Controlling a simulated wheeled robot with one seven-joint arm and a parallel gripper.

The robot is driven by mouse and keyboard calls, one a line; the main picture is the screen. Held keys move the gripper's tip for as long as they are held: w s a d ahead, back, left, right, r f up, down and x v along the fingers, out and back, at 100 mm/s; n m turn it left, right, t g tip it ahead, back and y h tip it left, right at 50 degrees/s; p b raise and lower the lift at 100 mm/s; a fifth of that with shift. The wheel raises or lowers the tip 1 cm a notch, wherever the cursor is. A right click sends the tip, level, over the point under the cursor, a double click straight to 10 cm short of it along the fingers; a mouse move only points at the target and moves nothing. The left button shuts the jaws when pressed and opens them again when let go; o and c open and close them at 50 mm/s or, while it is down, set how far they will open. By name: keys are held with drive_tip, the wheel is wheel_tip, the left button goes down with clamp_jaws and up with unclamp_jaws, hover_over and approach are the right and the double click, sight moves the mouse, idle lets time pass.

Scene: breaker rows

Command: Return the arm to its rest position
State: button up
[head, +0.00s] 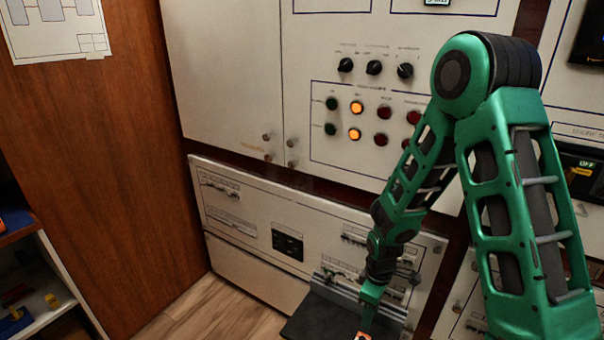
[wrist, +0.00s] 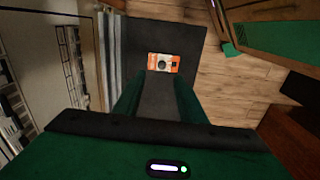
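My green arm reaches down along the panel wall in the head view, bent at its elbow. My gripper (head: 370,312) points down over a black flat surface (head: 315,320) at the foot of the lower panel. In the wrist view my gripper (wrist: 160,82) shows as green sides with a grey strip between them. A small orange and white piece with a dark round spot (wrist: 163,63) shows just beyond its tip. An orange bit (head: 362,336) is cut off by the head view's lower edge. I cannot tell whether the gripper touches or holds the piece.
The upper panel (head: 225,70) has knobs and lit orange lamps. The lower panel (head: 255,215) has breaker rows and stands close to my arm. A wooden side wall (head: 110,150) and shelf (head: 50,270) are at left. Wooden floor (head: 210,312) is clear between them.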

drive_tip(key=s+d+r+m+h, duration=0.1)
drive_tip(key=s+d+r+m, duration=0.25)
drive_tip(key=d+r, duration=0.45)
drive_tip(key=s+d+r+m, duration=0.3)
drive_tip(key=d+r+m, duration=0.15)
drive_tip(key=r, duration=0.55)
drive_tip(key=s+d+r+m, duration=0.2)
drive_tip(key=s+r+m, duration=0.2)
drive_tip(key=s, duration=0.4)
drive_tip(key=s+d+r+m+y, duration=0.1)
drive_tip(key=s+d+r+m, duration=0.2)
drive_tip(key=s+r, duration=0.3)
drive_tip(key=s+m, duration=0.1)
drive_tip(key=s, duration=0.2)
drive_tip(key=shift+s+r+m, duration=0.2)
drive_tip(key=shift+r+m, duration=0.2)
drive_tip(key=shift+w+f, duration=0.25)
drive_tip(key=shift+w, duration=0.4)
